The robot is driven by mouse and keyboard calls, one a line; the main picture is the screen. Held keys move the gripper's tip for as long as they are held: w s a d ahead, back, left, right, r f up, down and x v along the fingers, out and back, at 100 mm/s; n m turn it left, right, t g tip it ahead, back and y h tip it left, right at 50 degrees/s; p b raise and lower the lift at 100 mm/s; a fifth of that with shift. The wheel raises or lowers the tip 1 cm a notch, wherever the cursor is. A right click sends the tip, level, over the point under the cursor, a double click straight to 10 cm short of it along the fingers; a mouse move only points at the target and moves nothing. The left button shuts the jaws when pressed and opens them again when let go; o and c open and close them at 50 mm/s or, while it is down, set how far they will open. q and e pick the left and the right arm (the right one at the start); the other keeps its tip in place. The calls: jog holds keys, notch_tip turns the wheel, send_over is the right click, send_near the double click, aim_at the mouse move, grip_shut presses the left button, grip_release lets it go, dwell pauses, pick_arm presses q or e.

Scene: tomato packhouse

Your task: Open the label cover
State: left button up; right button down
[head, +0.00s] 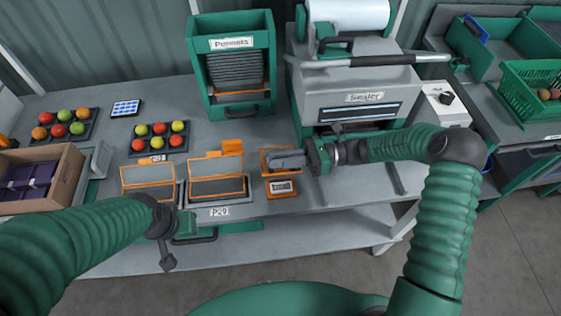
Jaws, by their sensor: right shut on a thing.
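The label cover (266,152) is a small orange-framed piece on the bench, standing behind a small orange-edged label unit (282,187). My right gripper (277,161) comes in from the right, level with the cover, and is shut on it. The gripper hides much of the cover, so its exact angle is hard to tell. My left gripper (186,226) hangs over the bench's front edge at lower left, away from the cover. Its fingers do not show clearly.
Two orange-framed stations with clear panels (148,176) (216,168) stand left of the label unit. Behind are the Punnets rack (232,43) and the Sealer (365,98). Tomato trays (158,139) and a cardboard box (70,174) lie left. Green crates (530,90) stand at right.

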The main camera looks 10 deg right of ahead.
jog(key=shift+w+r+p, duration=0.35)
jog(key=shift+w+r, duration=0.15)
jog(key=shift+w, duration=0.1)
jog(key=c, duration=1.8)
grip_release()
jog(key=o, duration=0.3)
jog(key=shift+w, duration=0.1)
jog(key=shift+o, duration=0.2)
jog(key=d+b, duration=0.2)
jog(key=d, duration=1.5)
